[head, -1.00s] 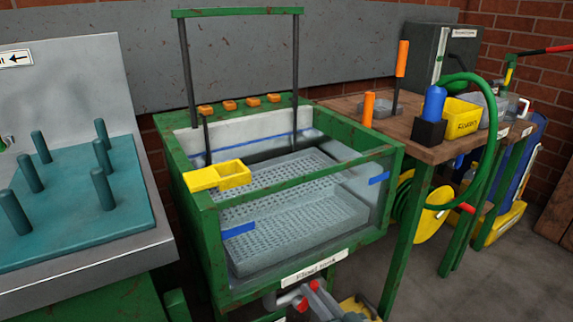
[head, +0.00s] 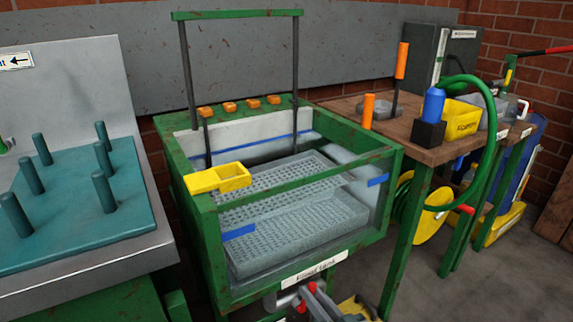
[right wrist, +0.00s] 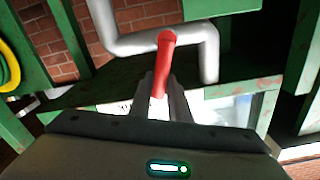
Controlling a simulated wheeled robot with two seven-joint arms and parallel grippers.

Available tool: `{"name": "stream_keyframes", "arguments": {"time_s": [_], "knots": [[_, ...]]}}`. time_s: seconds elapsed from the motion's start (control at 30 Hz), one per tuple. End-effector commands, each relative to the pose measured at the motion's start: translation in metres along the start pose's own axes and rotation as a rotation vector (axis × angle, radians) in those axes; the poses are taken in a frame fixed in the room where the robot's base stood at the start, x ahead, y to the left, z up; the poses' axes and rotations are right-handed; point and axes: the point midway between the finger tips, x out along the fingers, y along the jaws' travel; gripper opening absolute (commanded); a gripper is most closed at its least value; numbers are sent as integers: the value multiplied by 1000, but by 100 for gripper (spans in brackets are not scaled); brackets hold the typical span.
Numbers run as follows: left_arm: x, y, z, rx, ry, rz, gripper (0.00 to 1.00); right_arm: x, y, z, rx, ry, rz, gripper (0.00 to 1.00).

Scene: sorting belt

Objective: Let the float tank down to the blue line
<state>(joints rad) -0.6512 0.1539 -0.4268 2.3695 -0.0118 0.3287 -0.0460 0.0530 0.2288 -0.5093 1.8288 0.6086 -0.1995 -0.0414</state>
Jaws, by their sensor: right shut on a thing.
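The float tank (head: 208,222) is a green-framed, clear-fronted tank in the middle of the head view. Blue line marks show on its front pane (head: 238,232), right side (head: 377,180) and back wall (head: 255,148). Perforated grey trays (head: 300,215) lie inside. I cannot make out the water surface clearly. A red handle (head: 313,288) sits by a grey pipe (head: 284,299) under the tank front. In the right wrist view my right gripper (right wrist: 164,88) is shut on the red handle (right wrist: 166,48), below the bent grey pipe (right wrist: 135,43). My left gripper is out of view.
A yellow two-part tray (head: 218,178) sits on the tank's left rim. A teal peg board (head: 75,215) stands left. A wooden bench (head: 405,142) with a yellow bin (head: 461,118) stands right, with a green hose (head: 490,170) hanging beside it.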

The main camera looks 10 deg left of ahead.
Motion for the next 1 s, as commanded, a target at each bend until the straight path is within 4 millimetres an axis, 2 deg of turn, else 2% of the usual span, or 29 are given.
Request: {"name": "stream_keyframes", "arguments": {"time_s": [0.03, 0.23, 0.63, 1.0], "knots": [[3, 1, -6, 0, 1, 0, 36, -2, -4, 6, -34, -19, 0, 0], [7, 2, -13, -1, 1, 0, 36, -2, -11, 7, -157, -17, -1, 0], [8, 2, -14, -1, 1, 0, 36, -1, -13, 7, -187, -15, -2, 0], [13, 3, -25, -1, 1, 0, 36, -1, -22, 9, -355, -13, -2, 0]]}}
